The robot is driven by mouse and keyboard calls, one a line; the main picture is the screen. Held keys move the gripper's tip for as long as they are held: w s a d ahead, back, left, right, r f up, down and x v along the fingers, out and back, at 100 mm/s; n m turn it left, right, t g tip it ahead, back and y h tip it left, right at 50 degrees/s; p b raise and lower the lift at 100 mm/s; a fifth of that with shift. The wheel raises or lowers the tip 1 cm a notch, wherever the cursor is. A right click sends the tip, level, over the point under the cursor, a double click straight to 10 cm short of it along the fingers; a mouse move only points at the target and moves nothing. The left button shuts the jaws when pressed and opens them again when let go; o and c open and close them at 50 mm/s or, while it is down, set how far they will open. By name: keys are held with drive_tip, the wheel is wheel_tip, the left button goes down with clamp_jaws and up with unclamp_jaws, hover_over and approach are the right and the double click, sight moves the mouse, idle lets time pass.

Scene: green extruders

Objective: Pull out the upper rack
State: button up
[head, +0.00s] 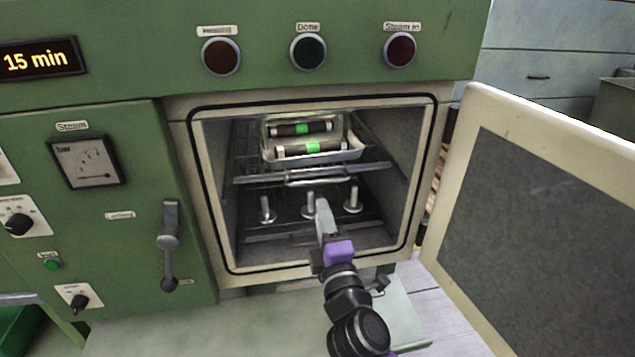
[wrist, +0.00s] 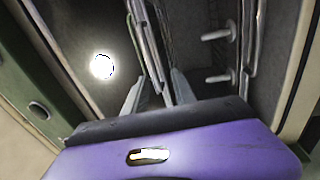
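The upper rack (head: 375,167) is a wire shelf inside the open chamber, with a front bar (head: 320,178). In the wrist view the rack's bars (wrist: 148,45) run between my two fingers. My gripper (head: 322,206) reaches into the chamber from the front, just below the rack's front bar in the head view. In the wrist view my gripper (wrist: 157,88) has its fingers apart, one on each side of the bar. I cannot tell whether either finger touches it.
A metal tray (head: 355,154) with green-banded dark cylinders (head: 312,148) sits on the upper rack. Below are several metal pegs (head: 353,200) and a lower rack (head: 285,231). The chamber door (head: 550,200) stands open at right. Floor in front is partly clear.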

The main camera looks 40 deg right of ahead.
sight(316, 182)
drive_tip(key=shift+h, duration=0.4)
drive_tip(key=p+x, duration=0.1)
drive_tip(key=x, duration=0.3)
drive_tip(key=r+x, duration=0.1)
drive_tip(key=x, duration=0.2)
drive_tip(key=shift+w+d+r+p, duration=0.1)
drive_tip(key=shift+d+r+p, duration=0.15)
drive_tip(key=shift+d+p, duration=0.15)
drive_tip(key=shift+w+d, duration=0.35)
drive_tip(key=shift+w, duration=0.25)
drive_tip(key=shift+c, duration=0.4)
clamp_jaws()
